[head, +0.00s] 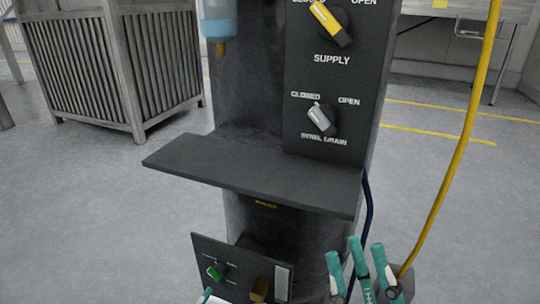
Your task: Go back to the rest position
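My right gripper (358,268) is at the bottom of the head view, right of centre, in front of the machine's lower part. Only a small teal tip of what looks like my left gripper (207,295) shows at the bottom edge, by the lower control panel. The rest of it is out of the picture, so its opening cannot be told.
The dark piston filler column (255,110) has a shelf (255,173) jutting out, a yellow supply knob (330,24), a grey bowl drain knob (320,118) and a lower panel (232,262). A yellow hose (462,140) hangs at right. A slatted crate (115,65) stands behind left. Open floor lies left.

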